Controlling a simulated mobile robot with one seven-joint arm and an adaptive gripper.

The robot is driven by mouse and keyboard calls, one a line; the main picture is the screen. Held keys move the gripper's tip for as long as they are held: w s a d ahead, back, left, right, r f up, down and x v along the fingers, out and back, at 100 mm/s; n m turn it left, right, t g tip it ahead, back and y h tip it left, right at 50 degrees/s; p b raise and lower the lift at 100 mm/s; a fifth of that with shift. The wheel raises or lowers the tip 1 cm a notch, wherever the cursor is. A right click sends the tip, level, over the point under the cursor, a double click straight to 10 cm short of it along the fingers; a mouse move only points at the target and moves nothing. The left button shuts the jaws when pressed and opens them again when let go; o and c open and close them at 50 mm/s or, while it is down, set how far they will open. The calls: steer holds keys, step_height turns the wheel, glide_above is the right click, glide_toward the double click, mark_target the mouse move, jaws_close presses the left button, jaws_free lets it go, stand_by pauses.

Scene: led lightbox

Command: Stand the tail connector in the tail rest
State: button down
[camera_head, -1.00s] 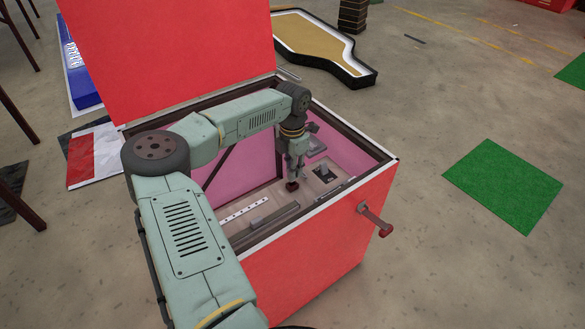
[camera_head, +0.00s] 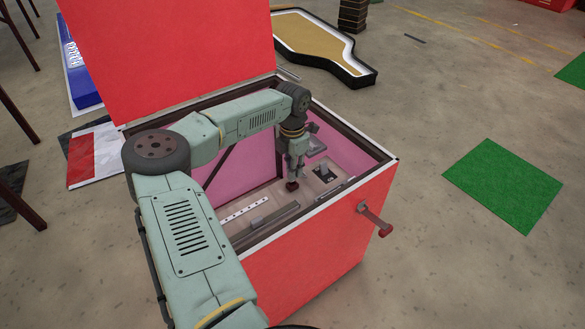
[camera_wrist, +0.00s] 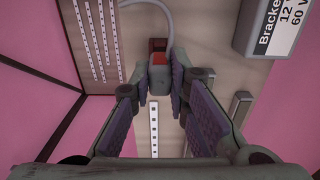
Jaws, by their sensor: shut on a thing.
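My gripper (camera_head: 293,180) is down inside the open red lightbox (camera_head: 315,245). In the wrist view its fingers (camera_wrist: 160,78) are closed on the sides of a small grey connector (camera_wrist: 159,80). A pale cable (camera_wrist: 168,22) curves near its far end, so I take it to be the tail connector. A red piece (camera_wrist: 158,46) shows just beyond the grey body; I cannot tell whether it is part of the connector or the tail rest. In the head view a small dark red piece (camera_head: 292,187) shows at the fingertips. The contact below the connector is hidden.
A white dotted strip (camera_head: 244,213) and a grey bar (camera_head: 275,219) lie on the box floor. A labelled grey driver box (camera_wrist: 268,28) is at the wrist view's upper right. Several LED strips (camera_wrist: 98,42) are upper left. The box walls surround the arm's end; a red-handled crank (camera_head: 374,219) sticks out.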

steer(key=shift+f+b, duration=0.55)
steer(key=shift+f, duration=0.5)
steer(key=c, duration=1.5)
jaws_free()
steer(key=shift+o, duration=0.2)
steer(key=shift+r+p, duration=2.55)
steer(key=shift+r, duration=1.45)
